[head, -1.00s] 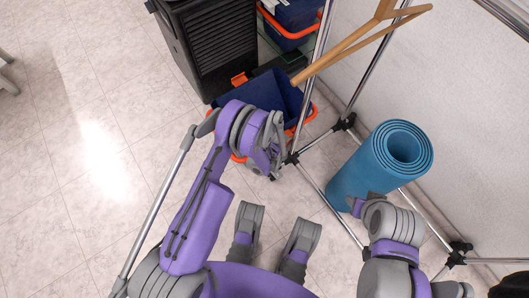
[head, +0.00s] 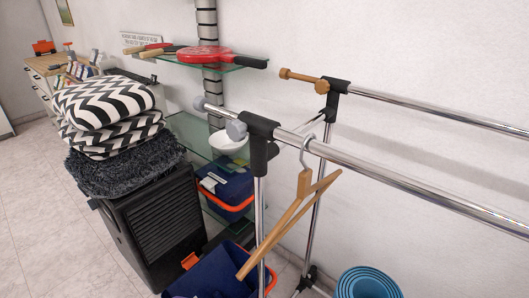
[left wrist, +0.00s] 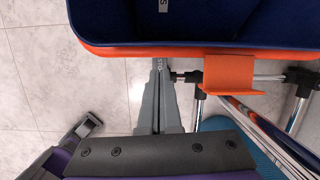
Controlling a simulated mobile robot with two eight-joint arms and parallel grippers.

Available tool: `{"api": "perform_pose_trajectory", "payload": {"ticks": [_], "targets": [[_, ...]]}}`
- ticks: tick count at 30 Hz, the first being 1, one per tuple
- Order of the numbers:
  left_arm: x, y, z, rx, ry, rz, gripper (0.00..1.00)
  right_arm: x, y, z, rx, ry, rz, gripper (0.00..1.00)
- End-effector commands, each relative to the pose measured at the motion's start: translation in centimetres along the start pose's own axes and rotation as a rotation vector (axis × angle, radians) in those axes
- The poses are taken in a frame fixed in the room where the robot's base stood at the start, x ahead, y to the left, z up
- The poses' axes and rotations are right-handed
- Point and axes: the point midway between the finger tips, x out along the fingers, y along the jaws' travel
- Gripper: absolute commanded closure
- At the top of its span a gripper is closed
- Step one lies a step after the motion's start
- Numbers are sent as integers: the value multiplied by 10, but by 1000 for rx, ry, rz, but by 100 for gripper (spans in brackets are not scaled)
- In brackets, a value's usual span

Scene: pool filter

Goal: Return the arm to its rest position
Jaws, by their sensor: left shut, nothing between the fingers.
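My left gripper (left wrist: 160,68) shows in the left wrist view. Its grey fingers are closed together with nothing between them. The fingertips are at the orange rim of a blue bin (left wrist: 200,22); I cannot tell whether they touch it. Neither of my arms shows in the head view now, and my right gripper is not in view.
A chrome clothes rack (head: 380,166) with a wooden hanger (head: 290,222) stands in front. A blue bin (head: 222,275), a black unit (head: 155,230) under cushions, a glass shelf (head: 240,65) and a rolled blue mat (head: 368,284) are around it. Open floor (head: 40,200) lies left.

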Motion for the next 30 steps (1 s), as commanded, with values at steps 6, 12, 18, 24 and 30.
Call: {"api": "perform_pose_trajectory", "payload": {"ticks": [6,12,18,24,30], "targets": [[-91,-1,34,-338,21,-39,100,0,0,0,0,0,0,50],[-173,16,53,-680,53,-76,100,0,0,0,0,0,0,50],[-244,48,60,-1024,98,-105,100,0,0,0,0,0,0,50],[-300,91,53,-1365,151,-126,100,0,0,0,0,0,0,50],[-338,137,38,-1699,215,-138,100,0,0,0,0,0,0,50]]}}
